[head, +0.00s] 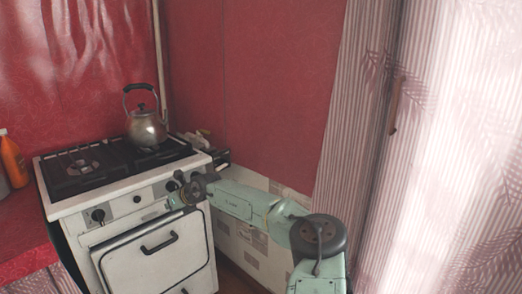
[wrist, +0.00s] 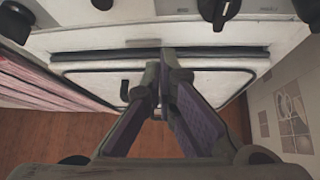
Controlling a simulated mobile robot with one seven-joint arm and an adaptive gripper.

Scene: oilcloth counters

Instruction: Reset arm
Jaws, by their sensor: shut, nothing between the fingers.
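My gripper shows in the wrist view (wrist: 165,72) with its two fingers together and nothing between them. It points at the top edge of the oven door (wrist: 90,78), with the stove's knob panel just beyond. In the head view my arm reaches left from the lower right, and its wrist end is in front of the right side of the white stove (head: 60,208). The fingers are hard to make out there. I cannot tell whether the fingertips touch the stove.
A metal kettle (head: 146,127) stands on the back right of the stove top. An orange bottle (head: 12,160) stands on the red counter (head: 22,235) at left. The oven door handle (head: 158,244) sticks out. A striped curtain (head: 350,130) hangs at right. Wooden floor (wrist: 60,140) shows below.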

